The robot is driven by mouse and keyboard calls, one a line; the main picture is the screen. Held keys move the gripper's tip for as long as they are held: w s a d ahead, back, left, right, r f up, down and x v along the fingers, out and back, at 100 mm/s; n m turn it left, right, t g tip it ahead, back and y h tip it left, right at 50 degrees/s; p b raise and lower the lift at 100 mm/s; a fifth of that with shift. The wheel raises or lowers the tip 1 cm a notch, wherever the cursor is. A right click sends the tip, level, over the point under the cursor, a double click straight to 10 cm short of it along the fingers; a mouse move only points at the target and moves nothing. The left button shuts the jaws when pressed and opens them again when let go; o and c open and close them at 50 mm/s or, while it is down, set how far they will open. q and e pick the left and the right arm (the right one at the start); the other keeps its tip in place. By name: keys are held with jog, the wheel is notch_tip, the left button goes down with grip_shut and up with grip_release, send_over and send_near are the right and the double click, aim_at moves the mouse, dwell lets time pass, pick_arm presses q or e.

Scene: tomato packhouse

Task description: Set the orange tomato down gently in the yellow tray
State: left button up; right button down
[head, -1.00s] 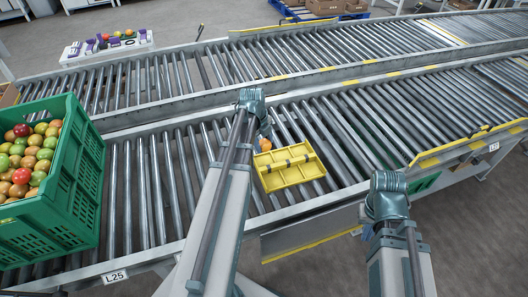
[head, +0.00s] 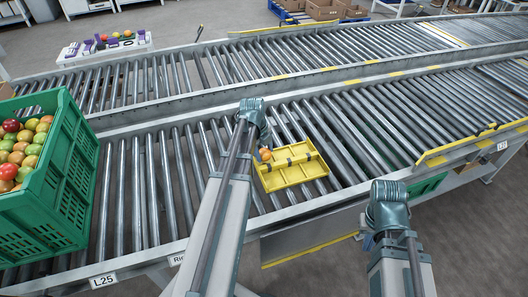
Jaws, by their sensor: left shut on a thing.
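The yellow tray (head: 292,181) lies on the near roller conveyor, with low dividers inside. The orange tomato (head: 265,154) shows at the tray's upper left corner, just below my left gripper (head: 262,143). My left gripper is shut on the tomato; its fingers are mostly hidden behind the wrist. I cannot tell how high the tomato is above the tray. My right gripper (head: 369,240) hangs at the lower right, in front of the conveyor's edge, mostly hidden by its own arm. I cannot tell whether it is open.
A green crate (head: 52,205) full of red, orange and green tomatoes stands at the left on the near conveyor. A second roller conveyor (head: 215,68) runs behind. A white table (head: 105,46) with small items stands at the back left. The rollers between crate and tray are clear.

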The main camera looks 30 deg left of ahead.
pick_arm(q)
jog(key=shift+f, duration=0.1)
dwell(0.6)
jog(key=o, duration=1)
jog(key=c, duration=0.3)
jog(key=shift+c, duration=0.2)
jog(key=p+v, duration=0.2)
jog(key=w+p+v, duration=0.1)
jog(key=p+v, duration=0.4)
jog(key=shift+w+d, duration=0.15)
jog(key=shift+d, duration=0.1)
jog(key=shift+d, duration=0.1)
